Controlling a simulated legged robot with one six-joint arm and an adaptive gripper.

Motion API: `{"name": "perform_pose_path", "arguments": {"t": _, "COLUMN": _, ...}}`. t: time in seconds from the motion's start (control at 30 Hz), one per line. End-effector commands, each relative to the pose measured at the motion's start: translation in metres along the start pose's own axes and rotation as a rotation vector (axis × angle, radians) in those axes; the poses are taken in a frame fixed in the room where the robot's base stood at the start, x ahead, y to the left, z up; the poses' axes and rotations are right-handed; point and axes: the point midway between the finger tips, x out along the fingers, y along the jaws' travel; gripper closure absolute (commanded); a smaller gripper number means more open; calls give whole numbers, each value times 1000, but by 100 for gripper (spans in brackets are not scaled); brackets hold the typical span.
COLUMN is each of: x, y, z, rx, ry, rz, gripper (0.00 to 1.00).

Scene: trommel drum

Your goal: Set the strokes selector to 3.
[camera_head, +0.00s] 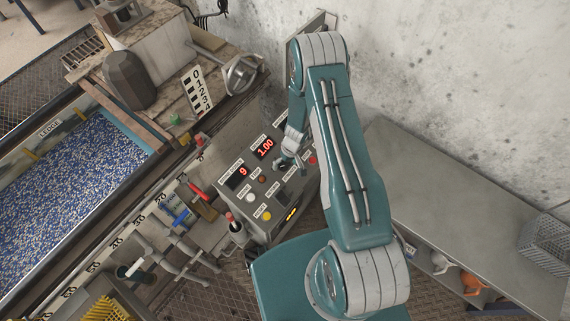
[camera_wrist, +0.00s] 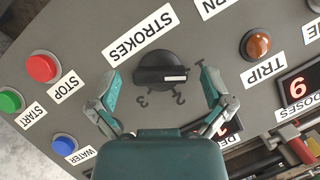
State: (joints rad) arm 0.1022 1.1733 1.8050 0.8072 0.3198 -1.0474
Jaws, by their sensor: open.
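The strokes selector (camera_wrist: 160,71) is a round black knob with a raised bar across it, on the grey panel below the STROKES label (camera_wrist: 140,35) in the wrist view. Its white mark points right, closest to the 1; the 2 and 3 stand along the knob's lower side, and the 3 is at lower left. My gripper (camera_wrist: 159,82) is open, with one finger on each side of the knob and visible gaps between. In the head view my gripper (camera_head: 287,160) is over the panel's right part and hides the selector.
Near the knob are a red STOP button (camera_wrist: 42,68), a green START button (camera_wrist: 10,100), a blue WATER button (camera_wrist: 64,145) and an amber TRIP lamp (camera_wrist: 256,44). A grey bench (camera_head: 440,190) lies right of my arm.

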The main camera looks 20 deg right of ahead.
Motion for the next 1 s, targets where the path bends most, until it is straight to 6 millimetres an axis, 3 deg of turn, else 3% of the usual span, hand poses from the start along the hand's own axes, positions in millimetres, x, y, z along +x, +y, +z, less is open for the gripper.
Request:
{"name": "perform_pose_path", "arguments": {"t": 0.27, "x": 2, "y": 0, "z": 0, "rx": 0, "ry": 1, "rz": 1, "gripper": 0}}
{"name": "perform_pose_path", "arguments": {"t": 0.37, "x": 2, "y": 0, "z": 0, "rx": 0, "ry": 1, "rz": 1, "gripper": 40}}
{"name": "perform_pose_path", "arguments": {"t": 0.4, "x": 2, "y": 0, "z": 0, "rx": 0, "ry": 1, "rz": 0, "gripper": 58}}
{"name": "perform_pose_path", "arguments": {"t": 0.47, "x": 2, "y": 0, "z": 0, "rx": 0, "ry": 0, "rz": 0, "gripper": 82}}
{"name": "perform_pose_path", "arguments": {"t": 1.0, "x": 3, "y": 1, "z": 0, "rx": 81, "ry": -2, "rz": -36, "gripper": 82}}
